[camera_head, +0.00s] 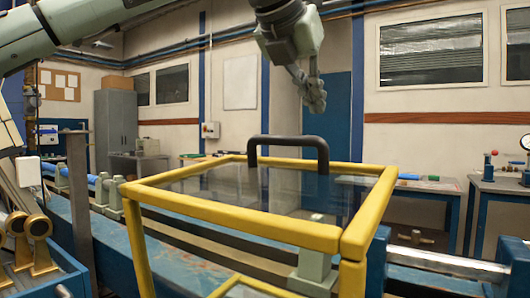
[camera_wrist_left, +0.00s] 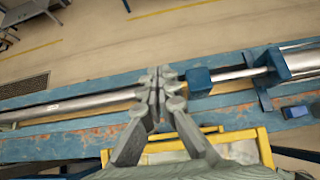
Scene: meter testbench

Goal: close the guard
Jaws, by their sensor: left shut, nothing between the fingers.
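The guard (camera_head: 355,232) is a yellow frame with clear panels, in the middle of the head view. A lower yellow frame part (camera_head: 240,284) shows beneath at the bottom. My left gripper (camera_head: 316,98) hangs above and beyond the handle, clear of it, with its fingers together and empty. In the left wrist view the closed fingers (camera_wrist_left: 158,92) point over the bench, and part of the yellow frame (camera_wrist_left: 265,148) shows below them. My right gripper is in neither view.
The blue bench (camera_wrist_left: 60,126) runs under the guard, with a metal rod (camera_wrist_left: 80,103) along it. Brass fittings (camera_head: 38,228) stand at the left, beside a dark upright post (camera_head: 78,205). A side table (camera_head: 495,186) stands at the right. The air around my left gripper is clear.

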